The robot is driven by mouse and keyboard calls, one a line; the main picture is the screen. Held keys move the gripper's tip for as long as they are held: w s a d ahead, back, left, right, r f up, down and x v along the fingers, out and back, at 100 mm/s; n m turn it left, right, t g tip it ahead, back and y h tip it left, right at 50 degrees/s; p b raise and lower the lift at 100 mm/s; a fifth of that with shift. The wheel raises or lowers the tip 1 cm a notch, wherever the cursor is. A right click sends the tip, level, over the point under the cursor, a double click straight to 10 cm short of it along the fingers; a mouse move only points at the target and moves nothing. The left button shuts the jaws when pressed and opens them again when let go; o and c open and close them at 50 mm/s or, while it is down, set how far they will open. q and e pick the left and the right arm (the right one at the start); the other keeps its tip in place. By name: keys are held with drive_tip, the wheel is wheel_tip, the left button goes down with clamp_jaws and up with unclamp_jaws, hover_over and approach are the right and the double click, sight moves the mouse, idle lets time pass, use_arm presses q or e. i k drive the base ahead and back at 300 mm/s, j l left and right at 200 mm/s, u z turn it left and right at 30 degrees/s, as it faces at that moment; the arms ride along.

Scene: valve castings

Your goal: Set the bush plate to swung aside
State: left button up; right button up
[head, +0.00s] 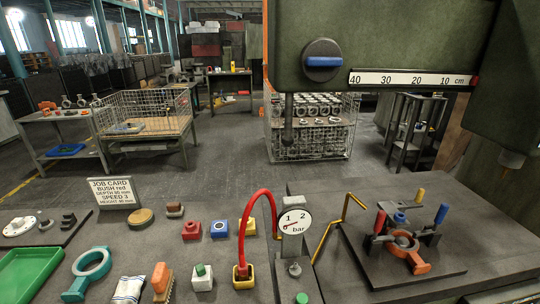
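The drilling fixture (378,266) sits on the machine table at the right, with an orange casting (420,267) in it. A dark plate carrying a blue bush (400,218) is at the fixture's middle and back; it looks like the bush plate. Whether it lies over the casting or swung aside is hard to tell at this size. Handles with blue and red ends (441,214) stand around it, and a yellow-tipped one (421,194) rises behind. Neither of my grippers is in view.
A pressure gauge (294,222) and red hose (245,228) stand left of the fixture. Coloured bush blocks (191,231), a job card (111,191) reading "BUSH red", a green tray (30,275) and loose castings cover the bench. The green drill head (400,45) overhangs above.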

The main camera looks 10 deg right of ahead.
sight(390, 207)
drive_tip(key=z, duration=1.45)
drive_tip(key=i+l+u, duration=0.15)
drive_tip(key=l+u, duration=0.45)
drive_tip(key=i+l+u, duration=0.1)
drive_tip(key=l+u, duration=0.25)
drive_tip(key=k+l+u, duration=0.1)
drive_tip(key=l+u, duration=0.25)
drive_tip(key=l, duration=4.3)
